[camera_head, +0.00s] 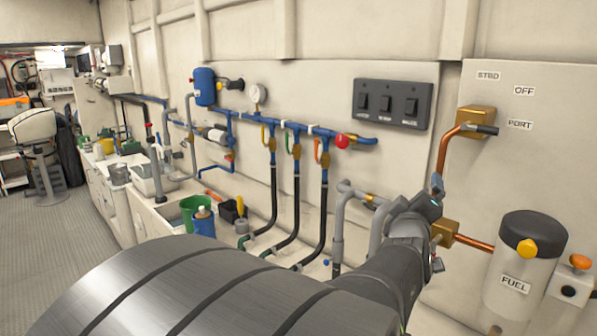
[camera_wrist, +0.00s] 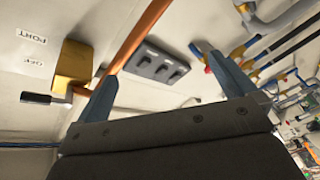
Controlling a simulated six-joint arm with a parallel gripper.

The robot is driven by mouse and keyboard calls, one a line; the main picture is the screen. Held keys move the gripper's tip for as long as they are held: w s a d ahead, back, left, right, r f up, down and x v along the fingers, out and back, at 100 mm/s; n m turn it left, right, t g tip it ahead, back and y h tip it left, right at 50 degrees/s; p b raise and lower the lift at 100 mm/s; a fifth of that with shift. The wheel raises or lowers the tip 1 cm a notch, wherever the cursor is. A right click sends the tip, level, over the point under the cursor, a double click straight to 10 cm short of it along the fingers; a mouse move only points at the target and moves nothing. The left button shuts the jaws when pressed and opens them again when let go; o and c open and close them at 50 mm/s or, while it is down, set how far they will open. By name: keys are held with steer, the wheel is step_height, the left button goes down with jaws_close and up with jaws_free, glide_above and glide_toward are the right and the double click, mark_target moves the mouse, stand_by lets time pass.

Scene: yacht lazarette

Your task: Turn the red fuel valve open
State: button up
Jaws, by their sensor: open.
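No valve is labelled as the red fuel valve. A red round knob (camera_head: 342,141) sits at the right end of the blue pipe manifold on the wall. A brass selector valve (camera_head: 475,121) with a dark grey lever (camera_head: 480,130) sits among STBD, OFF and PORT labels; it also shows in the wrist view (camera_wrist: 73,66). A lower brass fitting (camera_head: 446,234) is partly behind my gripper. My gripper (camera_head: 438,222) is below and left of the selector valve. In the wrist view its fingers are apart and empty (camera_wrist: 160,70).
A FUEL-labelled filter (camera_head: 523,265) and a box with an orange knob (camera_head: 579,263) stand at the right. A black switch panel (camera_head: 393,104) is on the wall. Copper pipe (camera_head: 449,145) drops from the selector valve. Grey pipes (camera_head: 338,225) stand left of my gripper.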

steer(key=shift+s+d+r+m+h, duration=0.2)
steer(key=shift+d+r+m+h, duration=0.1)
steer(key=shift+d+r, duration=0.15)
